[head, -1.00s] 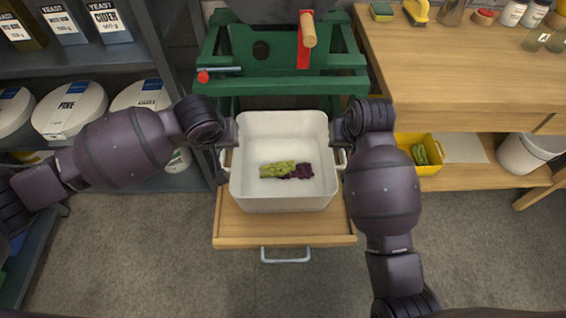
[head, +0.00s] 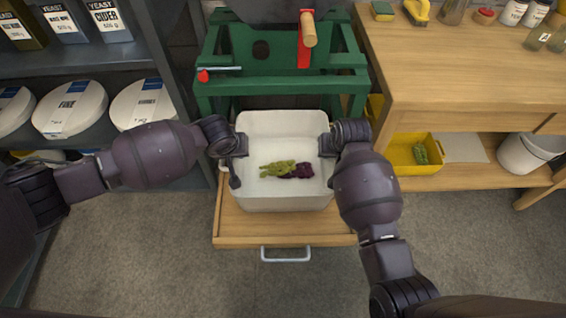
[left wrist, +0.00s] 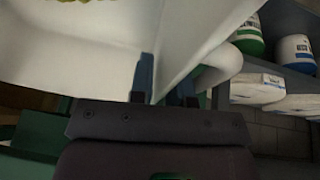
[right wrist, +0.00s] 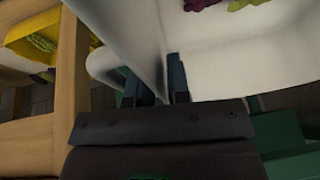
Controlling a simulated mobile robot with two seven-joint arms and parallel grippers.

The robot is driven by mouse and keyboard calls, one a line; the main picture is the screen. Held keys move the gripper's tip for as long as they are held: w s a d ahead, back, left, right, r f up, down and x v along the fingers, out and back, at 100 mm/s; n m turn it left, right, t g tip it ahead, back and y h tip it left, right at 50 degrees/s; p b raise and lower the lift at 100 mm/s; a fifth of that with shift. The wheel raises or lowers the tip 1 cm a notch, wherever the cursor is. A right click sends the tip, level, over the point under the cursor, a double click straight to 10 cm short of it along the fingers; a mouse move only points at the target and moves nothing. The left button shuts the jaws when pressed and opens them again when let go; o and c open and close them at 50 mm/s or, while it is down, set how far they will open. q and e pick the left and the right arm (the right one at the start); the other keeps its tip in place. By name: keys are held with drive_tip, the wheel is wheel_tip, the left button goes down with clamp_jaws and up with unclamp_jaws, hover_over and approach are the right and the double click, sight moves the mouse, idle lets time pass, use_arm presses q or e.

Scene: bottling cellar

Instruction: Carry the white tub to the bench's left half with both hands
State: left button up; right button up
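The white tub (head: 283,203) stands on the wooden pull-out board (head: 283,228) under the green press frame. Green and dark purple grapes lie inside it. My left gripper (head: 240,146) is at the tub's left wall and my right gripper (head: 326,145) at its right wall. In the left wrist view the fingers (left wrist: 165,82) are apart, one inside the tub wall and one outside, below the white handle (left wrist: 222,65). In the right wrist view the fingers (right wrist: 156,82) also stand apart on either side of the wall. The wooden bench (head: 480,65) is at the right.
The bench's left half is clear in front; a sponge (head: 382,11) and a yellow brush (head: 416,10) lie at its back. A yellow bin (head: 417,168) and a white bucket (head: 520,155) stand on the shelf below. The green press (head: 280,75) rises behind the tub.

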use_arm(q)
drive_tip(key=shift+f, duration=0.1)
use_arm(e)
drive_tip(key=shift+f, duration=0.1)
use_arm(q)
clamp_jaws()
use_arm(e)
clamp_jaws()
